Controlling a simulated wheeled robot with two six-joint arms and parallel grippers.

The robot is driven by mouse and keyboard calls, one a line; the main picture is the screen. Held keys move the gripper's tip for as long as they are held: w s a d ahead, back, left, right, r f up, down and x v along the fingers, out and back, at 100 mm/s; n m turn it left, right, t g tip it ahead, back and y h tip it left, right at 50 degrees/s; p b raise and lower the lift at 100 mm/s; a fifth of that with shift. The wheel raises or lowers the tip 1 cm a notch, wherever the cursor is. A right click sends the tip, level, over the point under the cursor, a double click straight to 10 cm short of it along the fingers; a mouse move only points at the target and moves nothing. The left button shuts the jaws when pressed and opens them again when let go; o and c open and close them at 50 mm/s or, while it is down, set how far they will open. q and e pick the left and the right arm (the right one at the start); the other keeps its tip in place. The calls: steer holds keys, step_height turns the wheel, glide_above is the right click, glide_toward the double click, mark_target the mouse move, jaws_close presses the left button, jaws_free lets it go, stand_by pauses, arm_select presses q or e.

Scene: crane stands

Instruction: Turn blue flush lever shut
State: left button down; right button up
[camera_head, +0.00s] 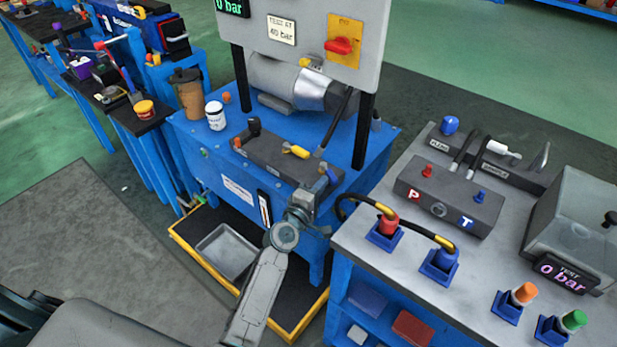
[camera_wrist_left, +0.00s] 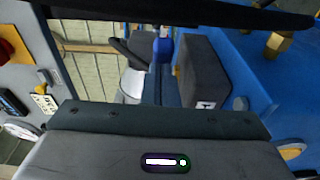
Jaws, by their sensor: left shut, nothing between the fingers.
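The blue flush lever (camera_head: 331,175) is at the right end of the dark valve block (camera_head: 280,155) on the blue bench. A blue handle, apparently this lever, also shows in the left wrist view (camera_wrist_left: 162,48). My left gripper (camera_head: 313,190) is shut and empty, right beside the lever at the front of the block. Whether it touches the lever cannot be told. The gripper partly hides the block's right end, and the lever's exact angle is hard to read. My right gripper is not in view.
A yellow lever (camera_head: 296,151) sits mid-block, with a panel (camera_head: 312,28) on black posts behind. A white jar (camera_head: 215,116) and brown jug (camera_head: 189,95) stand at the left. Hoses loop over the grey table (camera_head: 400,270) at right. A metal tray (camera_head: 226,252) lies below.

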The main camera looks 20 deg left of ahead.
mark_target(336, 183)
arm_select(q)
steer(key=shift+w+d, duration=0.1)
steer(key=shift+d, duration=0.25)
steer(key=shift+w+d, duration=0.25)
steer(key=shift+d, duration=0.3)
steer(key=shift+w+d+b, duration=0.3)
steer(key=shift+w+d, duration=0.15)
steer(key=shift+d, duration=0.3)
steer(key=shift+w+d, duration=0.15)
steer(key=shift+d, duration=0.05)
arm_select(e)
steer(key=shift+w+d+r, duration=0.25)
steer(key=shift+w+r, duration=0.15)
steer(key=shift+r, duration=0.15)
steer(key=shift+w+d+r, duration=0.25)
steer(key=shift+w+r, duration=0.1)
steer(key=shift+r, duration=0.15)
arm_select(q)
steer(key=shift+r, duration=0.1)
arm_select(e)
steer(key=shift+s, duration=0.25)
